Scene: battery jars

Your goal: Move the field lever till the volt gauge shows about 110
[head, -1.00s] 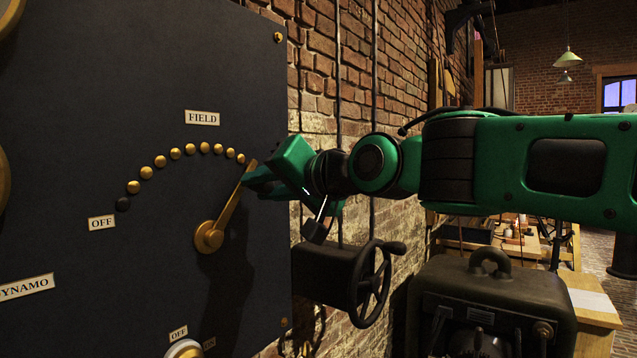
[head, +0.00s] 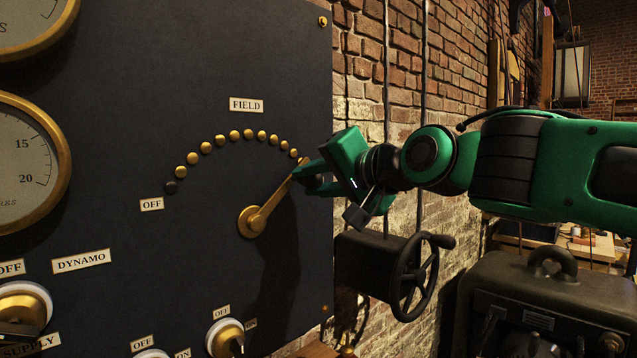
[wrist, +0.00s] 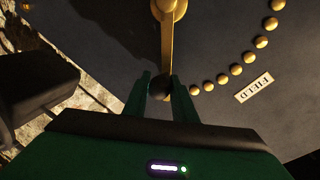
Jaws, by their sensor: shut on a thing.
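The field lever (head: 273,205) is a brass arm on a round pivot. It points up and right towards the right end of an arc of brass studs (head: 248,134) under the FIELD label (head: 246,105). My green gripper (head: 306,174) is shut on the lever's outer end. In the wrist view, the two fingers (wrist: 161,95) stand either side of a dark knob (wrist: 159,87) at the lever's end. Two gauges are cut off at the left: the lower one (head: 22,160) shows 15 and 20, the upper one (head: 30,20) only its lower right part. No needle shows, so I cannot read volts.
The dark panel (head: 110,110) also carries an OFF label (head: 151,204), a DYNAMO label (head: 81,260) and rotary switches (head: 226,336) along the bottom. A handwheel (head: 417,278) sticks out below my arm, right of the panel. A dark machine (head: 545,300) stands lower right.

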